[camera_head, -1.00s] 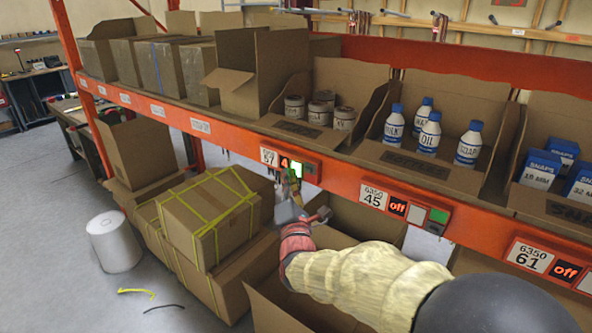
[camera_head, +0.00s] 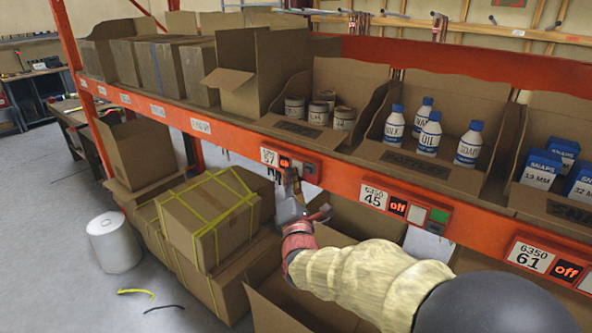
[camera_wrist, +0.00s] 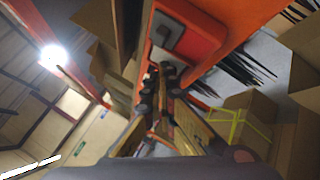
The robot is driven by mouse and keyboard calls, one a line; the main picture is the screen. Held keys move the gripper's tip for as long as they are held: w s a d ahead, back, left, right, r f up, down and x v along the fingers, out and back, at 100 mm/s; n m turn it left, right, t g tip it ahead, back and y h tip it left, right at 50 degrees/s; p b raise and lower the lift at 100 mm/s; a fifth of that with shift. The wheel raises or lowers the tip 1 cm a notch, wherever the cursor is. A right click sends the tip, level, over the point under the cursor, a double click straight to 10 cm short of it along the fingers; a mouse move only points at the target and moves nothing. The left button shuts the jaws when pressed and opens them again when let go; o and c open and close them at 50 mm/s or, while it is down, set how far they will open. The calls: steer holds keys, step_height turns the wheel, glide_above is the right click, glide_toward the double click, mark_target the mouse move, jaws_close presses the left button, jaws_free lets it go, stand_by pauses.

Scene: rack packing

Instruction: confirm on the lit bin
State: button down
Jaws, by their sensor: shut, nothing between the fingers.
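The pick module of bin 57 (camera_head: 269,156) is on the orange shelf beam, below the bin of small tins (camera_head: 320,112). Its small display (camera_head: 284,163) shows red characters, which seem to read "off". Its button area is unlit and partly hidden behind my fingers. My gripper (camera_head: 289,182) is shut and empty, with its tips pointing up at the module, at or just below it. In the wrist view, the shut fingers (camera_wrist: 165,80) lie below a red housing with a grey square button (camera_wrist: 168,30). Whether they touch it I cannot tell.
Module 45 (camera_head: 397,206) and module 61 (camera_head: 567,271) to the right both read "off". Bins of bottles (camera_head: 429,137) and blue boxes (camera_head: 541,169) stand above. Strapped cartons (camera_head: 210,215) and an open carton sit below left. Open floor lies further left.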

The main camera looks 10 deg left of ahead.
steer(key=shift+s, duration=0.15)
steer(key=shift+s+a, duration=0.4)
steer(key=shift+s, duration=0.2)
steer(key=s, duration=0.1)
steer(key=s+a, duration=0.1)
steer(key=s, duration=0.1)
steer(key=s+a, duration=0.1)
steer(key=shift+s+a, duration=0.15)
steer(key=shift+a, duration=0.1)
stand_by(0.8)
